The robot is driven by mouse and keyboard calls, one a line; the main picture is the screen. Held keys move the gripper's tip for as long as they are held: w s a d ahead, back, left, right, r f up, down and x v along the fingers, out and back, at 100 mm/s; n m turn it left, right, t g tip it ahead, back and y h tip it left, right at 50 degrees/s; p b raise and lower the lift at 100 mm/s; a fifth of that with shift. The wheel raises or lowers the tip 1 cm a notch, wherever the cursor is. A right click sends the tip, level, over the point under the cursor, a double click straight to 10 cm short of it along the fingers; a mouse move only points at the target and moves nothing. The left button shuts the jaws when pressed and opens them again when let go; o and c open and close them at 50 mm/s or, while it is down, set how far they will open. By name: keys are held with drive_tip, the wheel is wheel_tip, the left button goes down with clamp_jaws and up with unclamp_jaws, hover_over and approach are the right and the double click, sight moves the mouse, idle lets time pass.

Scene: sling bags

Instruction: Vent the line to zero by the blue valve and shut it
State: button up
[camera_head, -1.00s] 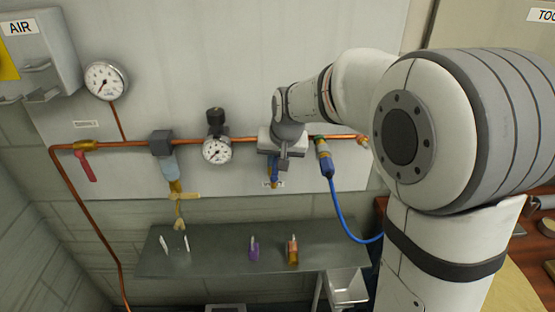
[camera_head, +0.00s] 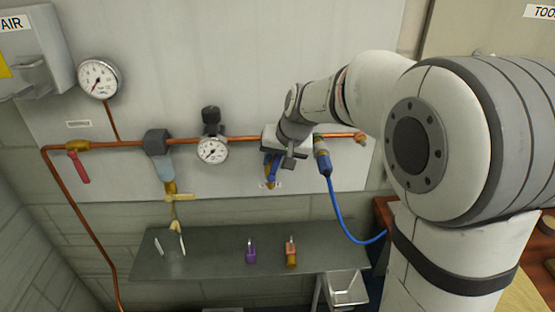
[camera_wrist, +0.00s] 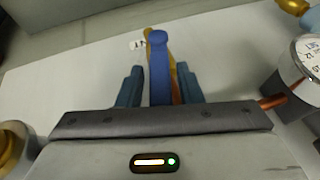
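The blue valve's lever (camera_head: 270,172) hangs down from the copper pipe, partly hidden by my gripper in the head view. In the wrist view the blue lever (camera_wrist: 159,68) stands between my gripper's two fingers (camera_wrist: 159,88), with a narrow gap on each side. My gripper (camera_head: 283,160) is open around the lever, and a yellowish part shows behind it. The pipe's lower gauge (camera_head: 212,150) is left of the valve. A larger gauge (camera_head: 98,78) is at the upper left. I cannot read either needle surely.
A red lever (camera_head: 78,168) and a filter with a blue-grey bowl (camera_head: 158,168) are on the pipe to the left. A blue hose (camera_head: 338,210) hangs from a coupling (camera_head: 322,155) close right of my gripper. A grey shelf (camera_head: 215,262) below carries purple and orange padlocks.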

drive_tip(key=shift+o, duration=0.7)
drive_tip(key=shift+r, duration=0.1)
drive_tip(key=v, duration=0.7)
drive_tip(key=shift+r+b, duration=0.3)
drive_tip(key=shift+b, duration=0.05)
drive_tip(key=shift+s+d, duration=0.1)
